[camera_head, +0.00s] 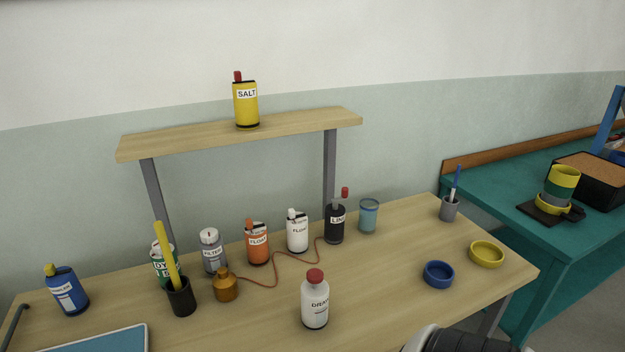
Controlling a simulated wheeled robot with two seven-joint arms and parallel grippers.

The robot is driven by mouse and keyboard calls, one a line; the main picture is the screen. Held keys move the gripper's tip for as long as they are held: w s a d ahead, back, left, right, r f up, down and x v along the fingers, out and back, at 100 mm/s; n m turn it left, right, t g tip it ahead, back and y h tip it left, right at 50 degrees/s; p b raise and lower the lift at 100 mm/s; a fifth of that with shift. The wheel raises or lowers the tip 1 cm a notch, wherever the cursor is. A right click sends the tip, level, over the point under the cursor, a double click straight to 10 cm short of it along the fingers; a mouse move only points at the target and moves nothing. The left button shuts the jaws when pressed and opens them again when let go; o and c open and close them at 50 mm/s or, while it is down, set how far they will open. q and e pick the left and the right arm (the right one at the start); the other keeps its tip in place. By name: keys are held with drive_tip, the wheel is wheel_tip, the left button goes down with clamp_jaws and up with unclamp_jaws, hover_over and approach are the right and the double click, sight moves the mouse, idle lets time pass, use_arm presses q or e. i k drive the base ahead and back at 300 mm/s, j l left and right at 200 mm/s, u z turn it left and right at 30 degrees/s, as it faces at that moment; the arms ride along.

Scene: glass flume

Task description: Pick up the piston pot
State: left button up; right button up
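No label that I can read says piston, so I cannot tell for sure which vessel is the piston pot. A small brass-coloured pot (226,287) with a narrow neck stands on the wooden table, joined to a thin red cord. A black canister (335,224) with a white label and a red-tipped rod stands under the shelf's right end. A white bottle (315,303) with a red cap stands at the table's front middle. Neither gripper's fingers are in view; only a white and dark arm part of mine shows at the bottom right.
Filter (214,255), orange float (257,246) and white float (297,235) canisters crowd below the shelf (290,122), which bears a yellow salt canister (246,105). A dark cup (181,300) holds a yellow stick.

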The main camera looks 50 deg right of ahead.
sight(314, 302)
drive_tip(key=z, duration=1.7)
